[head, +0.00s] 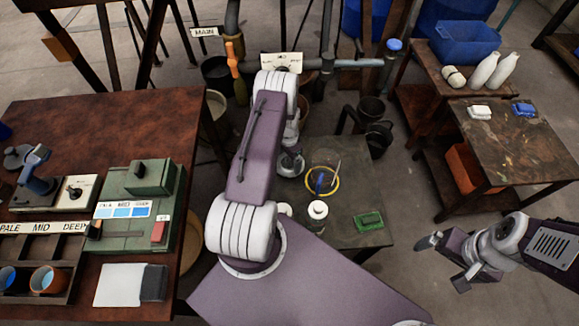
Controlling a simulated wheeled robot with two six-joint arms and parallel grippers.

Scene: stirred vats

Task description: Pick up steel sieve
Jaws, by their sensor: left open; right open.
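I cannot make out a steel sieve for certain. On the dark low table (345,236) stands a round clear vessel with a yellow ring (336,186), holding a blue item and a thin pale stick. My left gripper (290,166) hangs over the table's left part, just left of that vessel. A dark round shape there blends with it, and its fingertips are hard to see; it looks open, with nothing clearly held. My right gripper (449,262) is open and empty over the floor, right of the low table.
A white-capped jar (318,213) and a green tray (369,221) stand on the low table. Left is a brown bench with a green control box (138,215). Right is a bench with white bottles (486,70). Dark buckets (377,138) stand behind; floor between the tables is clear.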

